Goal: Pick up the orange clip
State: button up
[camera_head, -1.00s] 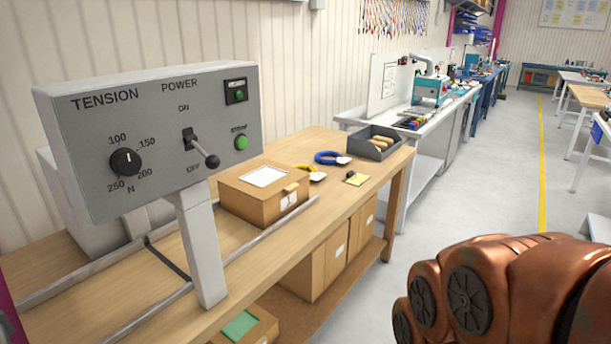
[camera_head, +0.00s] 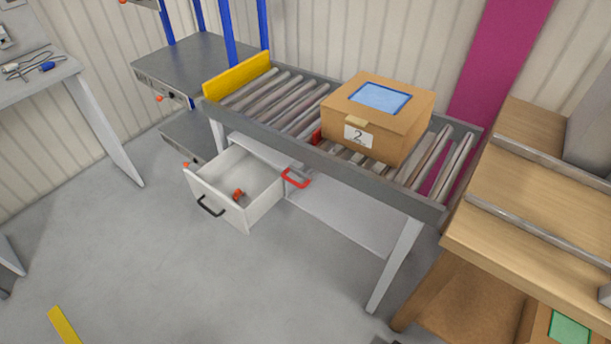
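A small orange-red object (camera_head: 238,194), which looks like the orange clip, lies inside an open white drawer (camera_head: 262,208) under the roller conveyor. It is small in view and its exact shape is hard to tell. The drawer is pulled out and has a black handle (camera_head: 210,207) on its front. My gripper is not in view, so whether it is open or shut does not show.
A cardboard box (camera_head: 372,126) marked 2 sits on the roller conveyor (camera_head: 330,158). A red handle (camera_head: 296,179) is under the conveyor. A wooden bench (camera_head: 535,215) stands at right, a grey-topped shelf unit (camera_head: 185,66) behind left.

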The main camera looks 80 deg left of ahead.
aim_at(238, 192)
jog(key=k, duration=0.9)
jog(key=u, duration=2.4)
jog(key=i, duration=0.75)
jog(key=u, duration=0.95)
jog(key=k, duration=1)
jog(key=u, duration=0.8)
jog(key=i, duration=1.25)
jog(key=z, duration=1.05)
jog(key=i, duration=0.65)
jog(key=z, duration=0.55)
